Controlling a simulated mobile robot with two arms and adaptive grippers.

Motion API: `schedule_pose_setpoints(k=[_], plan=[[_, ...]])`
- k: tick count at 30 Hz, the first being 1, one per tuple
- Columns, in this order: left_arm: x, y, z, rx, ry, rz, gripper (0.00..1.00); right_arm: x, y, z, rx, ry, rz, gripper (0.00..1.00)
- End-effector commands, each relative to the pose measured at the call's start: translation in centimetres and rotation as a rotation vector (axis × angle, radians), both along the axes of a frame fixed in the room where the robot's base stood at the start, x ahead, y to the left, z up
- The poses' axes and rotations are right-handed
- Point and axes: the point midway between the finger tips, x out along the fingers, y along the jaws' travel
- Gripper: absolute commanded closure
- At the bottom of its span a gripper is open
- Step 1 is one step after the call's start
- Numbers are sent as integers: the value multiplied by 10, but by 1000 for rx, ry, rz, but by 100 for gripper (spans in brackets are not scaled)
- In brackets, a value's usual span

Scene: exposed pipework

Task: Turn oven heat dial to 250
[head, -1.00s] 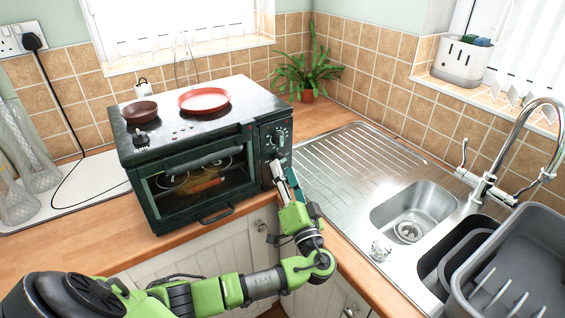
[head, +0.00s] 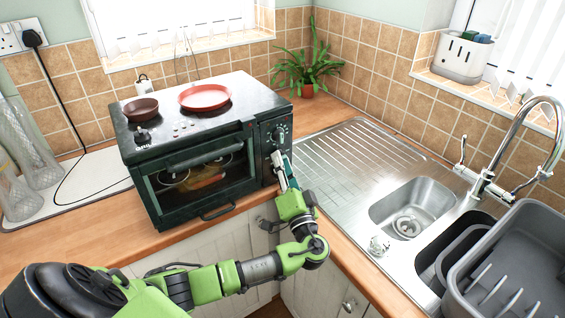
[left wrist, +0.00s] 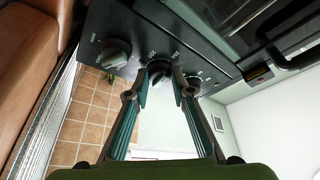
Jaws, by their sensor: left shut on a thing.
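The dark green oven (head: 195,180) stands on the wooden worktop with its dial panel on the right of the front. In the head view the top dial (head: 281,133) is clear, while my left gripper (head: 277,158) covers the panel's lower part. In the left wrist view my left gripper (left wrist: 163,76) has its fingers on both sides of the middle dial (left wrist: 158,68) and is shut on it. A larger dial (left wrist: 114,53) is to its left and another dial (left wrist: 193,83) to its right. My right gripper is not in view.
A brown bowl (head: 141,109) and a red pan (head: 204,97) sit on the oven top. The oven door is shut, with a handle in front. A steel sink (head: 412,209) with a tap is to the right. A potted plant (head: 307,72) stands behind in the corner.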

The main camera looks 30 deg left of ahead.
Motion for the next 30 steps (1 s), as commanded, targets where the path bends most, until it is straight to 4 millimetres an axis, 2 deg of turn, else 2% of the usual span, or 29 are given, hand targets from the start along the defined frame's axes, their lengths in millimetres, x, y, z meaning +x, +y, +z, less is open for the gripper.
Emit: schedule_pose_setpoints(k=[11,12,13,24,30], plan=[[0,0,0,18,45,0,99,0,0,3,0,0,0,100],[0,0,0,18,45,0,68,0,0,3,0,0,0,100],[0,0,0,19,45,-1,61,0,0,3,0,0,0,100],[-2,-1,0,17,44,-1,61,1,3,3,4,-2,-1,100],[-18,-21,-8,15,46,-3,61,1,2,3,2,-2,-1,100]])
